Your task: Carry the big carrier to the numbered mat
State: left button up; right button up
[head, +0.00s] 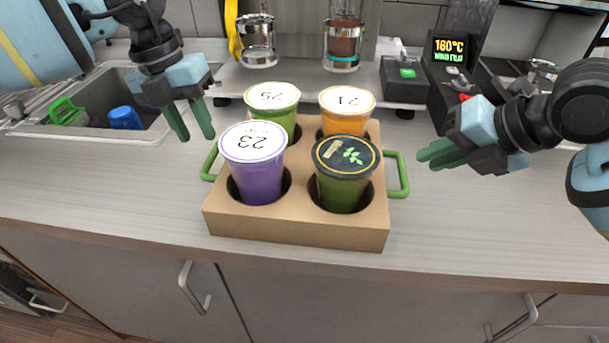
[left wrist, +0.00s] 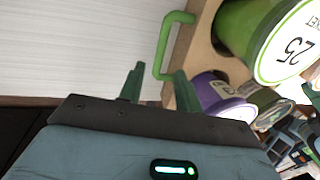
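The big carrier (head: 295,232), a tan cardboard box, stands on the counter holding several lidded cups. They are a purple cup (head: 258,182), a green cup (head: 287,118), an orange cup (head: 345,124) and a dark-lidded green cup (head: 342,192). Green handles stick out at its left (head: 209,163) and right (head: 402,174). My left gripper (head: 199,136) is open and empty above and beside the left handle. In the left wrist view, this handle (left wrist: 165,50) shows beyond the parted fingertips (left wrist: 158,75). My right gripper (head: 428,160) is open and empty, right of the right handle, apart from it. No numbered mat is in view.
A sink (head: 75,105) with green and blue items lies at the left. A machine with a 160°C display (head: 449,55) and a grey device (head: 404,78) stand behind right. The counter (head: 480,215) is clear on both sides of the carrier; its front edge is close.

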aim_at(210, 157)
pick_arm(q)
jog(key=shift+r, duration=0.1)
pick_arm(e)
jog(key=shift+r, duration=0.1)
